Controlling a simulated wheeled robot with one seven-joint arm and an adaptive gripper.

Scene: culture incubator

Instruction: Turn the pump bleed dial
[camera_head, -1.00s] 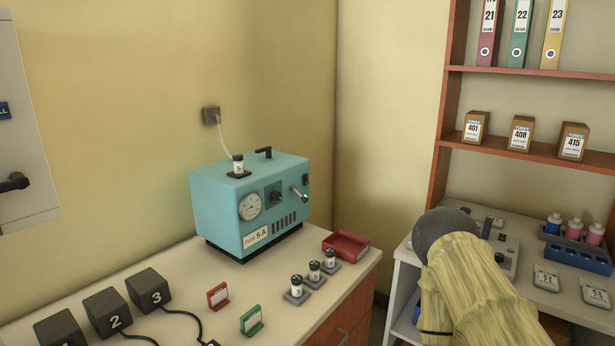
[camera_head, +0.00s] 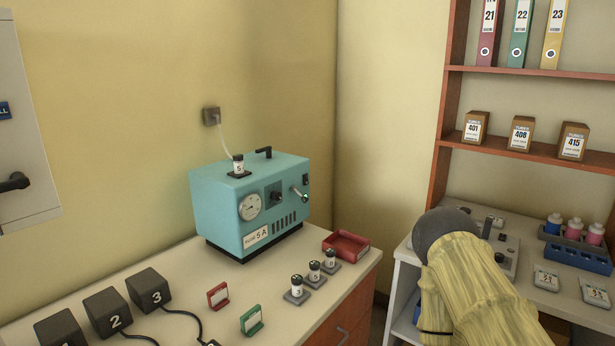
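The teal pump box (camera_head: 230,210), with a label that seems to read "Pump 5 A", stands on the bench on the left. Its front has a round white gauge (camera_head: 249,206), a dark square dial (camera_head: 275,196) in the middle and a small metal lever or valve (camera_head: 297,193) at the right. Which of these is the bleed dial I cannot tell for sure. My arm, in a yellowish sleeve with a dark rounded joint, is at the lower right, well apart from the pump. My gripper does not show.
A red tray (camera_head: 346,245) and several small vials on stands (camera_head: 297,290) are right of the pump. Red (camera_head: 218,296) and green (camera_head: 251,320) card holders and numbered black blocks (camera_head: 107,312) stand in front. A shelf unit (camera_head: 447,110) is at right.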

